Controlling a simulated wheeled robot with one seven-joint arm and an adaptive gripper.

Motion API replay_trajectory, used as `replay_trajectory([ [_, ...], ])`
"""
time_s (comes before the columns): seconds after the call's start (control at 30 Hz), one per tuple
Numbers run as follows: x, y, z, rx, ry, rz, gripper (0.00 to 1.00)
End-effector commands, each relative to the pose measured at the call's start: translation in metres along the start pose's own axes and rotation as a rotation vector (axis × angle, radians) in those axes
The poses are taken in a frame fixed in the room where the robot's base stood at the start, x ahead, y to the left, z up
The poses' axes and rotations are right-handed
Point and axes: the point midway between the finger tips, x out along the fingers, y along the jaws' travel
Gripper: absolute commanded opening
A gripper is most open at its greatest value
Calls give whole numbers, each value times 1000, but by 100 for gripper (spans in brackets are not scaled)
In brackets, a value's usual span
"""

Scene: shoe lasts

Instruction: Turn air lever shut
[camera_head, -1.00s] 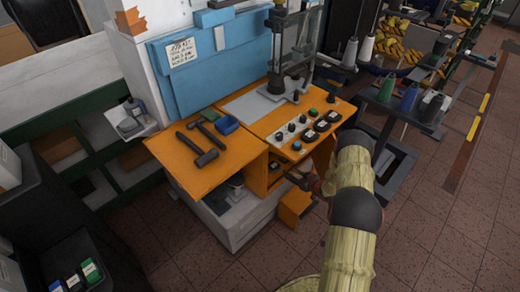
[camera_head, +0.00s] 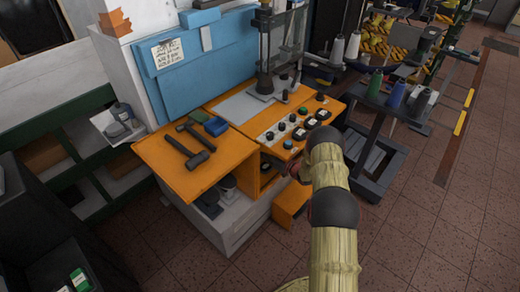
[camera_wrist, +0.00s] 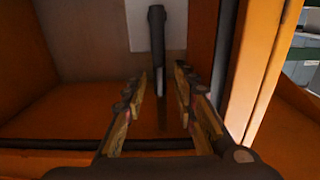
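A dark grey lever (camera_wrist: 157,45) hangs upright in front of a pale plate (camera_wrist: 120,22) inside an orange compartment in the wrist view. My gripper (camera_wrist: 161,80) is open, its two fingers apart and pointing at the lever. The lever's lower end appears in line with the gap between the fingertips; contact is not visible. In the head view my gripper (camera_head: 298,170) is small and dark at the orange bench's (camera_head: 240,152) front opening, below the button panel. The lever cannot be made out there.
An orange side wall (camera_wrist: 258,65) stands close to the right of my fingers, and a compartment edge (camera_wrist: 40,143) crosses below. A dark spool stand (camera_head: 375,150) stands close to the right of my arm.

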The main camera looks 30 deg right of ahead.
Motion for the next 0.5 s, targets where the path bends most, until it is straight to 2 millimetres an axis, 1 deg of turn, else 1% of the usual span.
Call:
replay_trajectory([
  [0.1,6,0,0,0,0,0,28],
  [0.37,6,0,0,1,0,1,28],
  [0.5,6,0,0,1,0,1,20],
])
